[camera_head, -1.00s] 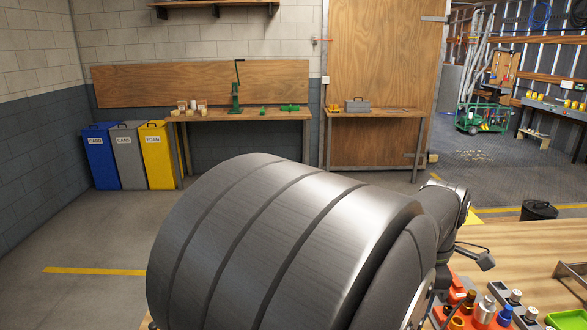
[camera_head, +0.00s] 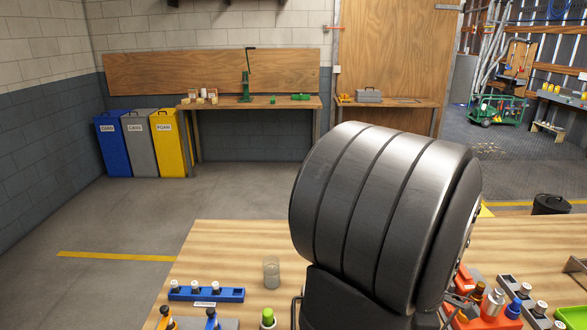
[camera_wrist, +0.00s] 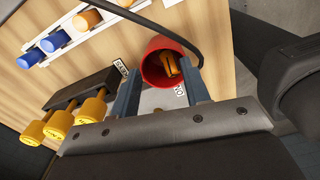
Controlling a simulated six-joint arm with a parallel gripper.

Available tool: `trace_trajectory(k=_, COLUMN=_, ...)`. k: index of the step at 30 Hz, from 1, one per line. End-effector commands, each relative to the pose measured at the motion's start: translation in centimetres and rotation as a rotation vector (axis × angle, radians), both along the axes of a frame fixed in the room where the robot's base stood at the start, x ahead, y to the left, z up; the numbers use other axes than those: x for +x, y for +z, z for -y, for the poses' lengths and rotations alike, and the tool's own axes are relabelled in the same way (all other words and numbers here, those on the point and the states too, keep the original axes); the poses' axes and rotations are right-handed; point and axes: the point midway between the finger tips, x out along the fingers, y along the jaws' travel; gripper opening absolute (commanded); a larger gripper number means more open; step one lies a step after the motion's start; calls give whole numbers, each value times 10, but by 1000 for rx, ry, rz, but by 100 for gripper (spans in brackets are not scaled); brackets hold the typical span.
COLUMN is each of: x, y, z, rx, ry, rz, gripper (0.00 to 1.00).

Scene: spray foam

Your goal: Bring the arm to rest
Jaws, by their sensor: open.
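In the wrist view my gripper (camera_wrist: 162,75) is open, its two blue-grey fingers spread apart with nothing held between them. Beyond the fingers a red cup (camera_wrist: 150,64) with an orange item inside stands out over the wooden table. I cannot tell how far the fingertips are from it. In the head view my large dark arm link fills the middle right and hides part of the table; my gripper is not clearly visible there.
The wooden table (camera_head: 235,240) holds a blue rack (camera_head: 206,294) with white-topped pieces, a clear cup (camera_head: 271,272) and a green-capped bottle (camera_head: 267,318). Several bottles and racks crowd its right side.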

Motion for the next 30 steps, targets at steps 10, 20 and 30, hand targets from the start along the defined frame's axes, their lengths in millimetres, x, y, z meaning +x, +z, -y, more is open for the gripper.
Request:
trace_trajectory(k=10, x=0, y=2, z=0, rx=0, ry=0, rz=-1, gripper=43)
trace_trajectory(k=20, x=1, y=20, z=1, rx=-4, ry=0, rz=4, gripper=43)
trace_trajectory(k=30, x=1, y=89, z=1, rx=-4, ry=0, rz=3, gripper=43)
